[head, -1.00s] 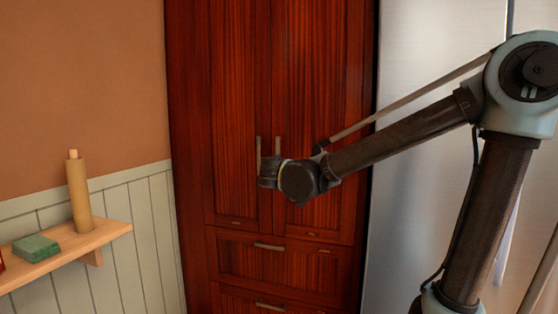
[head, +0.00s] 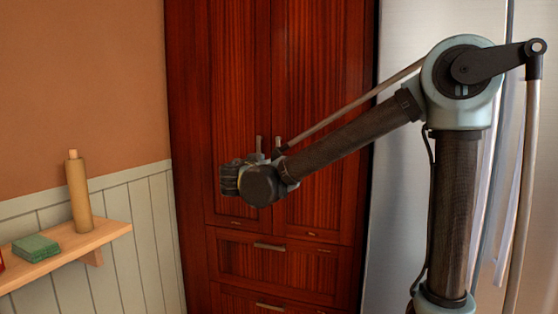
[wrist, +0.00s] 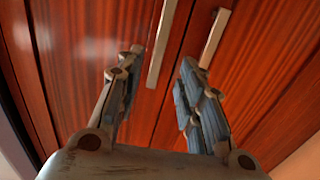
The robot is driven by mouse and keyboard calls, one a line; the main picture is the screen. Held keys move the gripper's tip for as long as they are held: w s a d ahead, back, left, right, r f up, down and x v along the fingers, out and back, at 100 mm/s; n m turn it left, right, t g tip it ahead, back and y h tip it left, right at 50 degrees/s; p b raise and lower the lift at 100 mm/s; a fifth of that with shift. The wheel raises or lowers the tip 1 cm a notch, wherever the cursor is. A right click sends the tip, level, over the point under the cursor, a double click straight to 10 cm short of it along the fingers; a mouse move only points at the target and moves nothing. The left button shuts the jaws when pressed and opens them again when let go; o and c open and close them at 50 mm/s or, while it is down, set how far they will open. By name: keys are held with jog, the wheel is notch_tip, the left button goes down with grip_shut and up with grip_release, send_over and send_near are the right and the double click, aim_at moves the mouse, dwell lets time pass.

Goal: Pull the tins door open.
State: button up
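A tall red-brown wooden cabinet has two upper doors, a left door (head: 238,90) and a right door (head: 318,100), both shut. Small plates at their bottoms (head: 236,222) are too small to read, so I cannot tell which is the tins door. Each door has an upright bar handle near the middle seam: the left handle (wrist: 161,45) and the right handle (wrist: 214,38). My gripper (wrist: 162,60) is open, its fingers spread to either side of the left handle's lower part in the wrist view. In the head view, my gripper (head: 230,178) hides part of the left door.
Drawers with horizontal handles (head: 269,247) sit below the doors. A steel fridge (head: 400,200) stands to the right. A wooden shelf (head: 110,230) at left holds a brown roll (head: 79,195) and a green block (head: 36,247).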

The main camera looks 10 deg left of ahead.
jog(key=w, duration=0.8)
jog(key=w+d, duration=0.1)
jog(key=w, duration=0.3)
jog(key=shift+s, duration=0.1)
grip_shut()
